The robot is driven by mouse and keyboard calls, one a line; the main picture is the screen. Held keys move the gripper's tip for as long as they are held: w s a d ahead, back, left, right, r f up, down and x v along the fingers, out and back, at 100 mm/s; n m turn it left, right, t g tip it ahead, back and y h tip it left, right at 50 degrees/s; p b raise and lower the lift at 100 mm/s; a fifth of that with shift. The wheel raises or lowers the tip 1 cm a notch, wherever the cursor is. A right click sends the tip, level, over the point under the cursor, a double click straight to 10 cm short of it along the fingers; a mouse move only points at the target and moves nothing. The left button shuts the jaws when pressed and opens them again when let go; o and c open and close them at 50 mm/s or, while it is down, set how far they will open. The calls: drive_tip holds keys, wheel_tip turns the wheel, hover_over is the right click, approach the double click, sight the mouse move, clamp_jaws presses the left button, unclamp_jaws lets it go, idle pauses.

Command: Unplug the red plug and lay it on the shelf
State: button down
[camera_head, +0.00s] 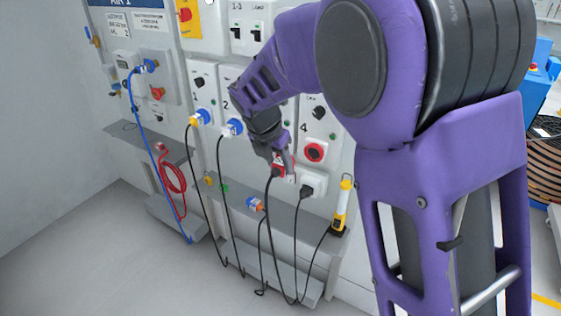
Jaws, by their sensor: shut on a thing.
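The red plug (278,171) is at the lower front of the grey-white panel, below the third station, with a black cable hanging down from it. My gripper (283,157) is shut on the red plug from above. The jaws partly hide the plug and the socket behind it, so I cannot tell whether its pins are still in the socket. The grey shelf (314,226) runs along the panel just below the plug.
Several cables hang over the shelf.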

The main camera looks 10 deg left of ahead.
drive_tip(key=shift+s+a, duration=0.1)
drive_tip(key=shift+s, duration=0.05)
drive_tip(key=shift+s+a+b, duration=0.1)
drive_tip(key=shift+s+a, duration=0.25)
drive_tip(key=shift+s, duration=0.55)
drive_tip(key=shift+s+a+b, duration=0.1)
drive_tip(key=shift+s+a, duration=0.3)
drive_tip(key=shift+s, duration=0.55)
drive_tip(key=shift+s+a+b, duration=0.1)
drive_tip(key=shift+s+a, duration=0.25)
drive_tip(key=shift+s, duration=0.55)
